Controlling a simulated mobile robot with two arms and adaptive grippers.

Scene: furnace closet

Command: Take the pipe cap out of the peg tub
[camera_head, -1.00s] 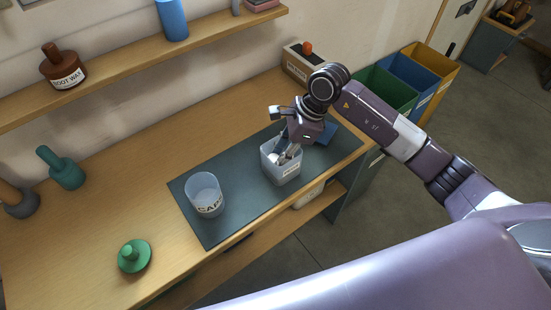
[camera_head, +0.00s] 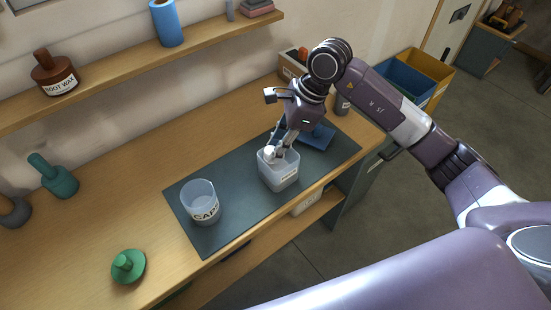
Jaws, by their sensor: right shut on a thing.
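The peg tub (camera_head: 284,180) is a small translucent box with a label on its front, standing on the dark mat. My right gripper (camera_head: 272,147) points down at the tub's far left rim. It is shut on a small whitish piece, the pipe cap (camera_head: 269,153), which shows at the rim level between the fingertips. I cannot tell whether the cap is fully clear of the tub's wall. What lies inside the tub is hard to make out. My left gripper is not in view.
A clear round tub marked CAPS (camera_head: 202,205) stands left on the dark mat (camera_head: 215,239). A green knobbed thing (camera_head: 128,266) sits on the wooden bench at front left. A blue object (camera_head: 317,137) lies behind the peg tub. A shelf (camera_head: 130,82) runs along the wall.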

